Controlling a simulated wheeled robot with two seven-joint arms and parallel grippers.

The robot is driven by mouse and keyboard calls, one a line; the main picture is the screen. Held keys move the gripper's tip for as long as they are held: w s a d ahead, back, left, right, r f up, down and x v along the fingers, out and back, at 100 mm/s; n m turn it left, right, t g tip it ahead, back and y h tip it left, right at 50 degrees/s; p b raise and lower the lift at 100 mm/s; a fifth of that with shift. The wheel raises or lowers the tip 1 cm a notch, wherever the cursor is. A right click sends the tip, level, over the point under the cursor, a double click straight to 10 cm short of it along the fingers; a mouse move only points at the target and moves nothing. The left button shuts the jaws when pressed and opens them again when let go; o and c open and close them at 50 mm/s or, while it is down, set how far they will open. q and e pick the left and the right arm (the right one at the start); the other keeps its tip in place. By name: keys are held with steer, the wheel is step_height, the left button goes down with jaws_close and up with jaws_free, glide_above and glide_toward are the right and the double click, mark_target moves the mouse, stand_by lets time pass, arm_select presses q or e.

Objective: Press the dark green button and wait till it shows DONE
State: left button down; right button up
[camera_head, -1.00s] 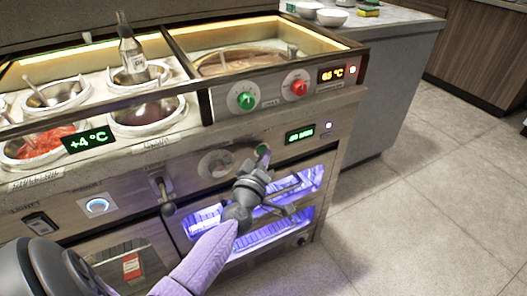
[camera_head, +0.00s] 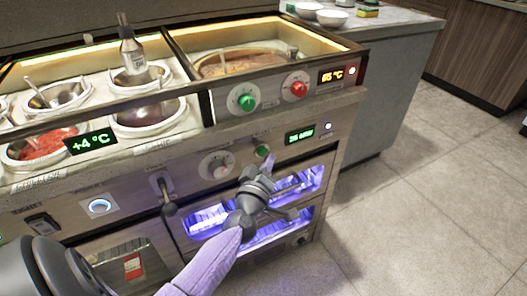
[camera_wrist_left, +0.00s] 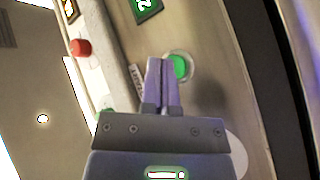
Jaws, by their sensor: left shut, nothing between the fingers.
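The dark green button (camera_head: 262,150) is on the steel front panel, left of a small display (camera_head: 300,137) with green characters too blurred to read surely. In the left wrist view the button (camera_wrist_left: 180,67) is a green disc in a pale ring. My left gripper (camera_head: 268,163) is shut and empty, its tips just below the button in the head view. In the left wrist view its shut fingers (camera_wrist_left: 161,64) lie beside the disc, which is clear to see; whether they touch it I cannot tell. My right gripper is not in view.
A grey dial (camera_head: 216,164) and a lever (camera_head: 167,197) sit left of the button. A green knob (camera_head: 246,102) and a red knob (camera_head: 297,89) are above. A violet-lit compartment (camera_head: 205,219) lies below. The floor at right is clear.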

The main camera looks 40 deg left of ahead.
arm_select(q)
steer(key=d, duration=0.1)
steer(key=s+d+p, duration=0.1)
steer(key=d, duration=0.1)
steer(key=s+d, duration=0.1)
steer(key=shift+d, duration=0.35)
stand_by(0.7)
